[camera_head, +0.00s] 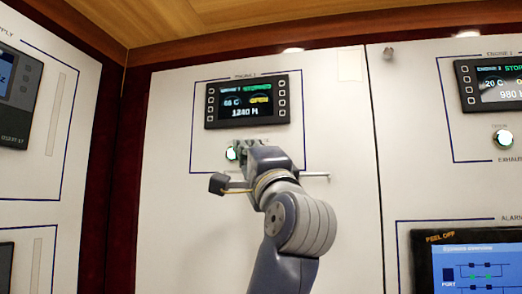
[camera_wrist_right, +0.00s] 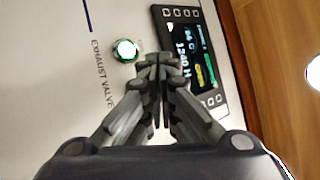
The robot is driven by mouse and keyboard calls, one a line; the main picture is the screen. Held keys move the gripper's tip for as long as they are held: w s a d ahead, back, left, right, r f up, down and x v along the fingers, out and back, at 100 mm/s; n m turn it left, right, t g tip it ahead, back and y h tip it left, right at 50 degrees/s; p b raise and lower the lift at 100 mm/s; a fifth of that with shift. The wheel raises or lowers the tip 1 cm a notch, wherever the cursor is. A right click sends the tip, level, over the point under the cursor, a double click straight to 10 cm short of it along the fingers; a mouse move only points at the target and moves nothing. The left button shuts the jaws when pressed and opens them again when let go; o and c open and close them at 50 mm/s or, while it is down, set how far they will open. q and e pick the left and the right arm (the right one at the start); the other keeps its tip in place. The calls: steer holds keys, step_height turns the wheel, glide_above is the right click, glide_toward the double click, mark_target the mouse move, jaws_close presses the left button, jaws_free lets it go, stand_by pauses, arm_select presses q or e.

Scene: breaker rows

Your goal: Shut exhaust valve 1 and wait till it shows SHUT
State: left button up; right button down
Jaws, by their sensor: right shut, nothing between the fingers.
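The engine 1 display (camera_head: 247,100) on the middle panel reads STOPPED in green and OPEN in yellow, with about 66 C and 1240 H. It also shows in the right wrist view (camera_wrist_right: 188,52). Below it is a round button lit green-white (camera_head: 231,153), beside the EXHAUST VALVE lettering in the right wrist view (camera_wrist_right: 125,50). My right gripper (camera_head: 252,150) is just right of the button in the head view, fingers together and empty. In the wrist view its fingertips (camera_wrist_right: 157,62) are beside the button; contact cannot be told. My left gripper is out of view.
A second engine display (camera_head: 496,83) with a lit button (camera_head: 503,138) under it is on the right panel. A blue alarm screen (camera_head: 480,262) is below that. Another panel with a screen (camera_head: 12,80) is at the left. A dark red post separates the panels.

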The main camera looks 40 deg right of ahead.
steer(key=shift+w+d, duration=1.15)
steer(key=shift+d, duration=0.25)
steer(key=shift+w+d, duration=0.1)
stand_by(0.4)
steer(key=shift+w+d+p, duration=0.2)
steer(key=shift+d+p, duration=0.05)
steer(key=shift+p, duration=0.05)
steer(key=shift+w+d, duration=0.25)
steer(key=shift+d, duration=0.05)
stand_by(0.9)
steer(key=shift+a, duration=0.1)
steer(key=shift+s+a, duration=0.55)
